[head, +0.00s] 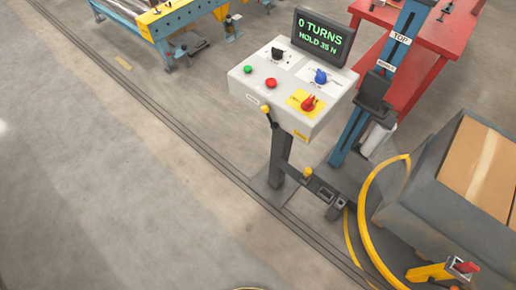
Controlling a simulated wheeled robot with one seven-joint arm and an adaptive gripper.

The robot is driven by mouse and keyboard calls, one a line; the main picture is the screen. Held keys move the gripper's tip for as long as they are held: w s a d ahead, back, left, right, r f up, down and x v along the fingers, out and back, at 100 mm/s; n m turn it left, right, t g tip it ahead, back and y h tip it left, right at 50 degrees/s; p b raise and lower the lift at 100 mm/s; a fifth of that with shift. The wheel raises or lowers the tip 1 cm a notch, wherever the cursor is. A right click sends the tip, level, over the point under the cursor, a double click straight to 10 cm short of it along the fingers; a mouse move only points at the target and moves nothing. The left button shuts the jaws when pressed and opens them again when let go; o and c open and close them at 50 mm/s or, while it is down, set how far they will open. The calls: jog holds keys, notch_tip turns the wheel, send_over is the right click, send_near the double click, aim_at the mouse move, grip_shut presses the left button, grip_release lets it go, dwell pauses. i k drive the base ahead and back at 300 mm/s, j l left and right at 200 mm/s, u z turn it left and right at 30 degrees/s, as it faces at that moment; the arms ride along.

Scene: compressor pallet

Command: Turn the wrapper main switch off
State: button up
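The wrapper's control box (292,87) is a pale grey sloped panel on a dark post, in the middle right of the head view. A red rotary switch (308,103) on a yellow plate (297,98) sits at its lower right corner and looks like the main switch. Its exact on or off position is too small to read. A blue knob (320,76), a black knob (277,54), a green button (248,69) and a red button (271,83) share the panel. My gripper is not in view.
A display (323,38) reading "0 TURNS HOLD 35 N" stands behind the panel. A yellow-knobbed lever (266,110) is on the box's front. A blue mast (357,120), red table (442,30), yellow hoop (366,205) and carton (478,165) lie right. The left floor is clear.

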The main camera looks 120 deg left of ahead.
aim_at(307, 105)
jog(key=u, duration=3.45)
